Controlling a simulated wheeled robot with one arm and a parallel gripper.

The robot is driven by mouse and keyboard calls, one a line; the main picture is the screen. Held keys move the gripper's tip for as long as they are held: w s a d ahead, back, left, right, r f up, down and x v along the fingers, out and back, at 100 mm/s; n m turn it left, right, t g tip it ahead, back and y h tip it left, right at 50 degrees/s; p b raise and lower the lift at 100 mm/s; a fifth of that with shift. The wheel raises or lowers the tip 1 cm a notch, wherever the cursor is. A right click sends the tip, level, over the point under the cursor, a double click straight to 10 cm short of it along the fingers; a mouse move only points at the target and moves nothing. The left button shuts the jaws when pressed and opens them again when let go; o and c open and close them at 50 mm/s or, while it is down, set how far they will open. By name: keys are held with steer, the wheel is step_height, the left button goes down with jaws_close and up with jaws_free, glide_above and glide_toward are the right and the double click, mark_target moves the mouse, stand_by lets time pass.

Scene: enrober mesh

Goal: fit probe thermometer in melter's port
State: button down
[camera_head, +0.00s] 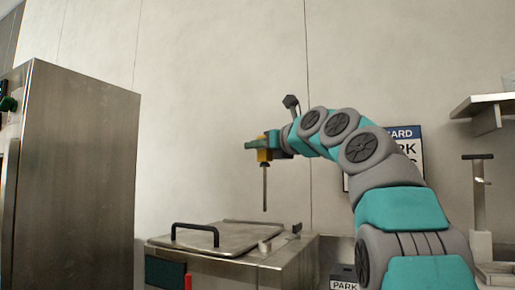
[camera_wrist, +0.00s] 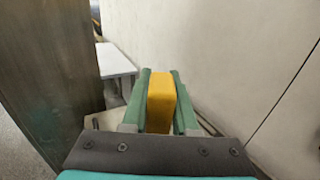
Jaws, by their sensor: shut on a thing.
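The probe thermometer (camera_head: 264,156) has a yellow head and a thin metal stem that hangs straight down. My gripper (camera_head: 263,146) is shut on its yellow head and holds it in the air. In the wrist view the yellow head (camera_wrist: 161,100) sits between the two green fingers of my gripper (camera_wrist: 160,105), and the stem is hidden. The melter (camera_head: 275,270) is the steel box below, with a lid and a black handle. The stem's tip is above the melter's top, apart from it. A small light-coloured fitting (camera_head: 265,246) stands on the top near the front right; I cannot tell whether it is the port.
A tall steel cabinet (camera_head: 80,170) stands at the left. A wall shelf (camera_head: 485,105) and a metal stand (camera_head: 479,200) are at the right. A sign (camera_head: 408,145) hangs on the wall behind my arm. The air around the probe is clear.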

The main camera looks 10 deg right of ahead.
mark_target(264, 168)
steer(key=shift+f+b, duration=1.7)
steer(key=shift+f, duration=1.25)
steer(key=shift+s+r+p, duration=0.1)
steer(key=shift+r+p, duration=0.1)
steer(key=shift+p, duration=0.25)
steer(key=shift+f, duration=0.15)
steer(key=shift+p, duration=1.3)
